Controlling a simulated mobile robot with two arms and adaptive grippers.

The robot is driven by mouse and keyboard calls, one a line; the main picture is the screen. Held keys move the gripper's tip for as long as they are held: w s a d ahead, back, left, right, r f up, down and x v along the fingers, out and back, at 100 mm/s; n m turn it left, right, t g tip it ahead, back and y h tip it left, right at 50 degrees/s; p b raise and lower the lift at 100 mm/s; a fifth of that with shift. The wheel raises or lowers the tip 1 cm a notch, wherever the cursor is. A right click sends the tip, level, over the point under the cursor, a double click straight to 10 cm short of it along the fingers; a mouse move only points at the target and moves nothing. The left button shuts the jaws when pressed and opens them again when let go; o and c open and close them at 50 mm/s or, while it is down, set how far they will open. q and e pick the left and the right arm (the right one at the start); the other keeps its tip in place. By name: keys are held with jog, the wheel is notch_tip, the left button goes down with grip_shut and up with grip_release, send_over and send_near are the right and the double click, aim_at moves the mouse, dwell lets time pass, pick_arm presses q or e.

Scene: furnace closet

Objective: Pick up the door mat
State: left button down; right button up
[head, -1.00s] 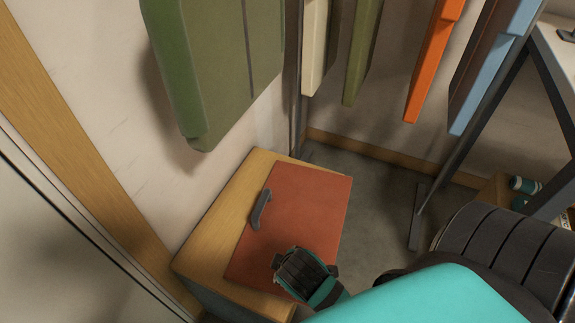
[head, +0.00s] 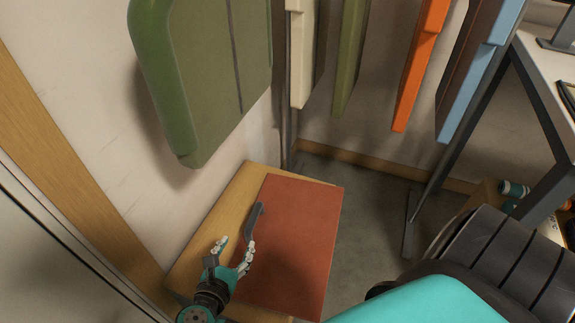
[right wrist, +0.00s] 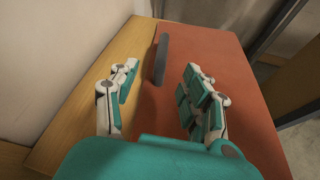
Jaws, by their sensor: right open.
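The door mat (head: 300,230) seems to be the flat reddish-brown sheet lying on a low wooden box. A dark grey handle (head: 255,222) stands up at its left edge. In the right wrist view the mat (right wrist: 225,65) fills the right side, with the handle (right wrist: 161,58) upright near the middle. My right gripper (head: 236,245) is open and empty just in front of the handle. In the right wrist view its fingers (right wrist: 160,78) stand apart, and the handle shows between and beyond them. I cannot tell the exact gap. My left gripper is not in view.
The wooden box (head: 228,205) stands against the wall. A green case (head: 205,75) and several coloured panels, one orange (head: 418,70), hang above and behind it. A metal frame leg (head: 409,225) stands to the right. Some grey floor (head: 375,205) is bare.

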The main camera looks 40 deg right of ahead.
aim_at(253, 218)
jog(key=b+x, duration=0.1)
jog(key=x, duration=0.3)
jog(key=shift+d+f, duration=0.15)
jog(key=b+x, duration=0.1)
jog(key=x, duration=0.4)
jog(key=shift+w+d, duration=0.25)
jog(key=b+x, duration=0.1)
jog(key=x, duration=0.1)
jog(key=b+x, duration=0.1)
jog(key=x, duration=0.1)
jog(key=shift+d+f+b, duration=0.15)
jog(key=shift+d+b, duration=0.15)
jog(key=shift+d, duration=0.2)
jog(key=shift+w+d, duration=0.15)
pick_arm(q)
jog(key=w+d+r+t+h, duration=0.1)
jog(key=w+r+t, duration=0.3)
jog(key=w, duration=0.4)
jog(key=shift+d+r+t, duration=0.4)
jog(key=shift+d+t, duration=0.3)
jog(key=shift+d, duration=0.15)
pick_arm(e)
grip_shut()
